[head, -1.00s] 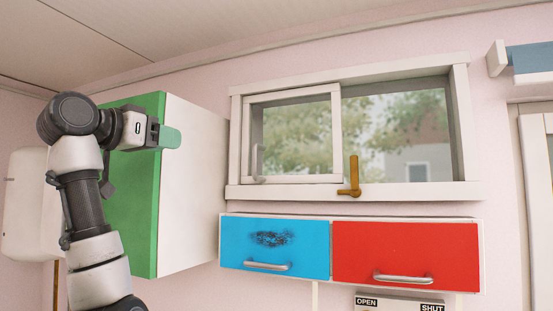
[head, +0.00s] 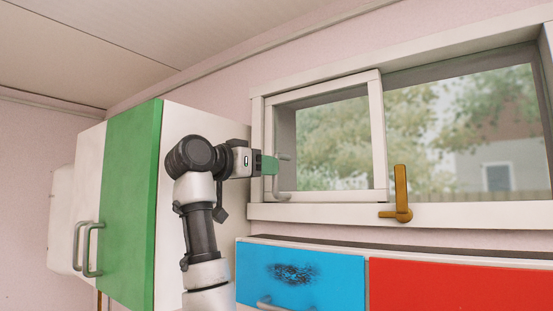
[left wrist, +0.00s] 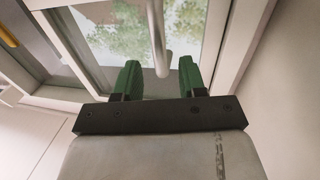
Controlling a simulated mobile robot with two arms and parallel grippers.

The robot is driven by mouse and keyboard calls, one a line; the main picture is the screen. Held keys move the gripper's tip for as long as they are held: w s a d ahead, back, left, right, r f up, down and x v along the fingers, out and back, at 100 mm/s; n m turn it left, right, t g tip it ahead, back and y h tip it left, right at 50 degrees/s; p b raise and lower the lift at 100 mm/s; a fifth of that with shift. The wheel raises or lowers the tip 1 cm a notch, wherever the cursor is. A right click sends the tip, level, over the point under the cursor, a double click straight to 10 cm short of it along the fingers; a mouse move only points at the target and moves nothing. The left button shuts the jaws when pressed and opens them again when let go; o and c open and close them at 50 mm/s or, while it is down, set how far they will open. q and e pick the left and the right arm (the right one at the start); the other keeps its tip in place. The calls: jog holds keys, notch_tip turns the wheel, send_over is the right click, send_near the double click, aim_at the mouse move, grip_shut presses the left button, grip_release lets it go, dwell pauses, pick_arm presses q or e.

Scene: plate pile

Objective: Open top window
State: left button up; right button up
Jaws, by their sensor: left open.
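The top window (head: 377,140) has a white sliding pane frame (head: 376,130) on its left half. A grey handle (head: 284,178) stands upright at the left side of that pane. My left gripper (head: 270,165) is at the handle, with green fingers. In the left wrist view my left gripper (left wrist: 156,78) is open, and the handle (left wrist: 157,40) runs down between its two fingers without visible contact. A brown latch (head: 402,195) stands upright on the sill at the pane's right edge. My right gripper is not in view.
A cabinet with a green door (head: 131,205) stands to the left, close to my left arm. Below the window are a blue drawer (head: 310,272) and a red drawer (head: 455,286). The ceiling (head: 110,45) is above.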

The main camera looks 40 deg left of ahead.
aim_at(276, 192)
pick_arm(q)
jog(key=w+p, duration=0.1)
jog(key=w, duration=0.2)
jog(key=shift+w+d, duration=0.15)
jog(key=shift+w, duration=0.35)
jog(key=c, duration=0.4)
grip_shut()
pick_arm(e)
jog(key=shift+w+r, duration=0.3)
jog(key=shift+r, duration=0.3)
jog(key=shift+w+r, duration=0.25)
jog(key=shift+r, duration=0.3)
